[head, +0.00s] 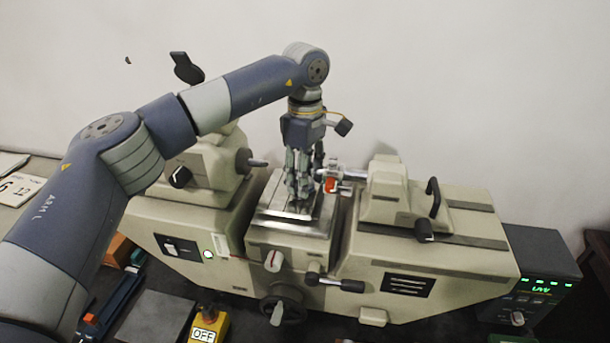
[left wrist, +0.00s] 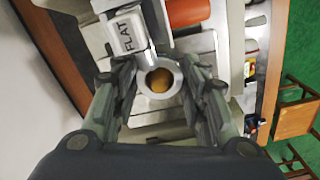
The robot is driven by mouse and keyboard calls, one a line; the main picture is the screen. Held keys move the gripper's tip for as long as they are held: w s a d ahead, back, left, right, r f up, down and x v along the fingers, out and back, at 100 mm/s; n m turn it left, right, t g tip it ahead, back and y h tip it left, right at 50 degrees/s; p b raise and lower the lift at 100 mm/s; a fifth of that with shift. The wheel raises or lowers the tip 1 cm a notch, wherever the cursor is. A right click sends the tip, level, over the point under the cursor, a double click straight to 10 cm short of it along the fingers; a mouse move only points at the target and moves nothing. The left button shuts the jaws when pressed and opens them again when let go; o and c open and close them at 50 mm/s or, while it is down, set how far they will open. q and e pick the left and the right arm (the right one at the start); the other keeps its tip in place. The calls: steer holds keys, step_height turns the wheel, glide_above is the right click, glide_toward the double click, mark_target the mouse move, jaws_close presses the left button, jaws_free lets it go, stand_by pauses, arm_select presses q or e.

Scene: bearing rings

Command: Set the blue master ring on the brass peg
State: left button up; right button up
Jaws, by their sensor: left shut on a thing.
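My left gripper (head: 301,196) points down over the metal stage (head: 318,225) of the bench machine. In the left wrist view its fingers (left wrist: 162,88) are shut on a ring (left wrist: 178,77), which looks pale grey there; no blue shows on it. A round brass-coloured face, the brass peg (left wrist: 159,80), shows inside the ring's hole. I cannot tell whether the ring is around the peg or above it. In the head view the fingers hide the ring and peg. My right gripper is not in view.
The machine's right head (head: 385,195) and left head (head: 215,165) flank the stage. A yellow OFF box (head: 206,326) and a dark display unit (head: 540,275) stand in front and at right.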

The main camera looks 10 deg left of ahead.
arm_select(q)
steer(key=shift+f, duration=0.3)
stand_by(0.5)
steer(key=o, duration=1.2)
steer(key=shift+r+p, duration=2.9)
steer(key=shift+r, duration=1.4)
steer(key=shift+f, duration=0.15)
